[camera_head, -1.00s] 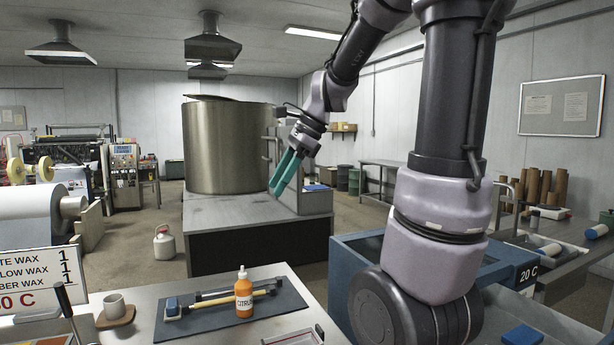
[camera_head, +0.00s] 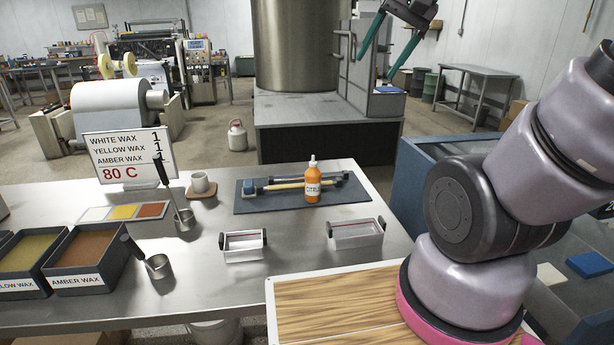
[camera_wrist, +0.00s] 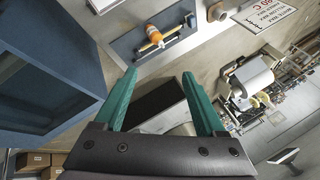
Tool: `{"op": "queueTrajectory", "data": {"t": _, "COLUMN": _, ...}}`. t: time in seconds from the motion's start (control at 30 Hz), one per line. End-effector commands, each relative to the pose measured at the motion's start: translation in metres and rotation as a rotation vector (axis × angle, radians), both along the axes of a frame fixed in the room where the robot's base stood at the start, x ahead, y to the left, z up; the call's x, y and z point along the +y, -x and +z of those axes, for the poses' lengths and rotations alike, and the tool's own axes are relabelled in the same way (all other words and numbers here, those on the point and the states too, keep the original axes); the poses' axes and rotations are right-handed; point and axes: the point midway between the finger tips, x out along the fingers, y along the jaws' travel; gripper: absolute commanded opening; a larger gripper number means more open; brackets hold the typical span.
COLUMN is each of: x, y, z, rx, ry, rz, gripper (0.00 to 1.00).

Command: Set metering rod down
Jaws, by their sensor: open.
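A dark rod with grey end pieces (camera_head: 335,180), which looks like the metering rod, lies on a dark mat (camera_head: 268,207) on the steel bench. A yellow-handled tool with a blue block end (camera_head: 249,187) lies in front of it. An orange bottle (camera_head: 313,186) stands on the mat and hides part of both. My gripper (camera_head: 377,67) is open and empty, raised well beyond the bench near the large steel tank. In the wrist view my gripper (camera_wrist: 159,74) has nothing between its teal fingers, and the mat (camera_wrist: 126,46) shows beyond the fingertips.
Two small metal trays (camera_head: 245,246) (camera_head: 356,234) stand on the front of the bench. A blue-walled unit (camera_head: 405,180) stands to the right.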

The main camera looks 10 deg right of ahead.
Motion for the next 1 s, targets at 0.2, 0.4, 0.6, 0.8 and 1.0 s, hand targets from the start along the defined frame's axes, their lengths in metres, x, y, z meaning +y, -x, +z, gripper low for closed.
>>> {"op": "queueTrajectory", "data": {"t": 0.2, "x": -0.009, "y": -0.08, "z": -0.022, "rx": 0.192, "ry": -0.16, "rz": -0.159, "gripper": 0.72}}
{"op": "queueTrajectory", "data": {"t": 0.4, "x": -0.022, "y": -0.15, "z": -0.062, "rx": 0.349, "ry": -0.269, "rz": -0.32, "gripper": 0.72}}
{"op": "queueTrajectory", "data": {"t": 0.6, "x": -0.039, "y": -0.214, "z": -0.123, "rx": 0.495, "ry": -0.342, "rz": -0.49, "gripper": 0.72}}
{"op": "queueTrajectory", "data": {"t": 0.8, "x": -0.057, "y": -0.267, "z": -0.202, "rx": 0.625, "ry": -0.38, "rz": -0.66, "gripper": 0.72}}
{"op": "queueTrajectory", "data": {"t": 1.0, "x": -0.074, "y": -0.3, "z": -0.285, "rx": 0.727, "ry": -0.389, "rz": -0.808, "gripper": 0.72}}
